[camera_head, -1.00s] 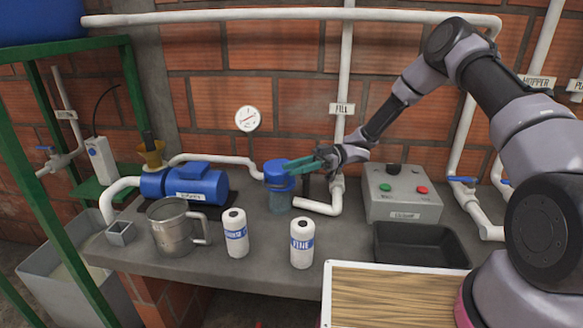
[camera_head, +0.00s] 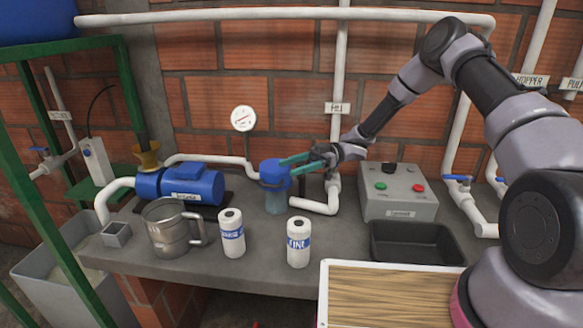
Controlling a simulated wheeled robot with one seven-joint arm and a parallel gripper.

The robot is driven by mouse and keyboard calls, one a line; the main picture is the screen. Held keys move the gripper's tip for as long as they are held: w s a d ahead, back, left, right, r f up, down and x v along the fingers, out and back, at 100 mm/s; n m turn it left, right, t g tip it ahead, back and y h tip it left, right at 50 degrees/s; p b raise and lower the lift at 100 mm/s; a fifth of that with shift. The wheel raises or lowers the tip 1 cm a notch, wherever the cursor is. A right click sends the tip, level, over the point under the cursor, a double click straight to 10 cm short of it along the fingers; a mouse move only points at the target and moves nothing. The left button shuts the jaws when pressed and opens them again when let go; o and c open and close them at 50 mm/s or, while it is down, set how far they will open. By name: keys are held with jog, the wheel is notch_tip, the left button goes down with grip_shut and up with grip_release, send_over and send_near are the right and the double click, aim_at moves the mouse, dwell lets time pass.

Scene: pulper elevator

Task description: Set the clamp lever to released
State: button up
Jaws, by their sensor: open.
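My gripper (camera_head: 297,163) is open, with its green fingers pointing left at the blue-topped filter housing (camera_head: 273,170). The fingertips overlap the right side of the blue cap in the picture; I cannot tell whether they touch it. The housing has a clear, bluish lower bowl and stands on the counter between the white pipes. No clamp lever can be made out clearly; part of the housing's right side is hidden behind the fingers.
A blue pump (camera_head: 190,186) stands left of the housing. A metal jug (camera_head: 168,228) and two white bottles, one (camera_head: 231,233) and another (camera_head: 298,242), stand in front. A grey control box (camera_head: 399,191) and black tray (camera_head: 415,243) are at right. A gauge (camera_head: 243,118) hangs behind.

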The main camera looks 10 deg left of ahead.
jog(key=v, duration=1)
